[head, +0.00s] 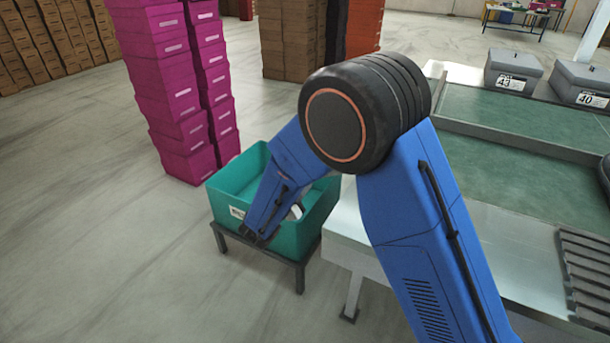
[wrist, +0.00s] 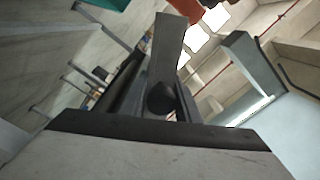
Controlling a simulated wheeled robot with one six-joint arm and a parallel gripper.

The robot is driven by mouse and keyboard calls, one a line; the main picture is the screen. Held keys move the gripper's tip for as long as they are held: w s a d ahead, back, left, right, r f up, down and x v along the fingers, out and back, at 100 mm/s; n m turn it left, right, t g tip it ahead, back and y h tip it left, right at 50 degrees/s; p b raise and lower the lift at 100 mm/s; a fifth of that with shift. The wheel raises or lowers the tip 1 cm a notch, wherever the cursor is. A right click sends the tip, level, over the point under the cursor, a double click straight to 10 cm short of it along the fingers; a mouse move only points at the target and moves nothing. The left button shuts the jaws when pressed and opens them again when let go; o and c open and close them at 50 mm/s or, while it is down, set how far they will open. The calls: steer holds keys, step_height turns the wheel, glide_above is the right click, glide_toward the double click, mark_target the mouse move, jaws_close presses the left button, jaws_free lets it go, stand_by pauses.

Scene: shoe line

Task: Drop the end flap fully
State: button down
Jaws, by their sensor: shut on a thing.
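My gripper (wrist: 163,84) shows in the wrist view, its jaws shut on a dark rounded piece (wrist: 161,99), with a flat grey strip (wrist: 171,42) rising beyond it. I cannot tell for certain whether this piece belongs to the end flap. In the head view my blue forearm slants down in front of the teal crate (head: 306,238), and my jaws cannot be made out there. The bare metal end of the line table (head: 346,228) is just right of the crate. The flap's angle cannot be read from these views.
The crate rests on a low dark stand (head: 300,275). A tall stack of magenta boxes (head: 165,90) stands close behind it, to the left. Grey lidded bins (head: 513,70) stand along the green-topped line. The floor at left front is clear.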

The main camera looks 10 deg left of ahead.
steer(key=shift+d+f, duration=0.1)
steer(key=shift+f, duration=0.05)
steer(key=c, duration=1.5)
jaws_free()
steer(key=shift+o, duration=0.2)
steer(key=v, duration=1.7)
steer(key=shift+s, duration=0.2)
steer(key=shift+s, duration=0.1)
